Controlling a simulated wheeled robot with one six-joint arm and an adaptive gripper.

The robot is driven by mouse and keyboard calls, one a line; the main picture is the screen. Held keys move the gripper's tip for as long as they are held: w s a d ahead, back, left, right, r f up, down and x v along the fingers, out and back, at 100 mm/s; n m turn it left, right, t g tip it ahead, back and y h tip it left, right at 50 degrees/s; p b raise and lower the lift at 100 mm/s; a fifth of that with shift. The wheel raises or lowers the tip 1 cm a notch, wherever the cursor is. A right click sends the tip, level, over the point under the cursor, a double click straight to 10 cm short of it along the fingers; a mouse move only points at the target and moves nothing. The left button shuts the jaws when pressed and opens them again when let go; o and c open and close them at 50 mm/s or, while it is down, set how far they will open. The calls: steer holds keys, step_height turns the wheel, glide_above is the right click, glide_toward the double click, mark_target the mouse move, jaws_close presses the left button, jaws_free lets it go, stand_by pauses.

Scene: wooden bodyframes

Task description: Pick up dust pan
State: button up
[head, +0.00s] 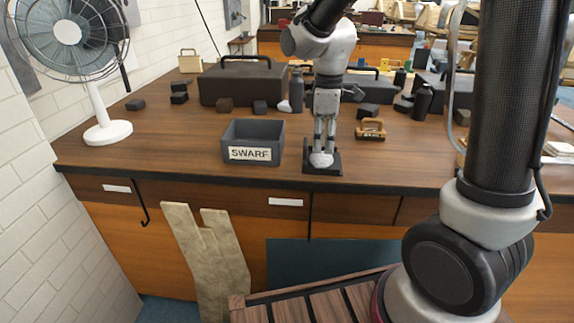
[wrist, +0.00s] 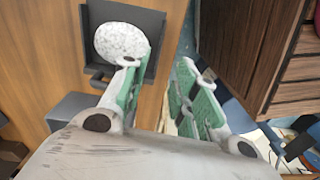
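A dark dust pan (head: 311,170) lies at the front edge of the wooden table, just right of the grey SWARF bin. A pale rounded speckled heap (head: 321,159) sits on it. My gripper (head: 323,145) points down right above the pan. In the wrist view the dust pan (wrist: 154,25) is at the upper left with the white heap (wrist: 121,42) on it. My gripper (wrist: 166,62) shows two separate green-padded fingers with an empty gap. The left finger overlaps the pan's edge in the picture; I cannot tell if it touches.
The SWARF bin (head: 251,143) stands close left of my gripper. A brush (head: 370,130) with a tan handle lies to the right. Black toolboxes (head: 242,84), bottles (head: 297,90) and small dark blocks stand behind. A white fan (head: 107,131) is at the left wall.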

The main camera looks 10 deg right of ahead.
mark_target(321, 164)
steer(key=shift+w+f+n, duration=0.1)
steer(key=shift+f+n, duration=0.05)
steer(key=shift+n, duration=0.35)
step_height(321, 164, down, 8)
steer(key=shift+a+r, duration=0.1)
steer(key=shift+r, duration=0.1)
jaws_close()
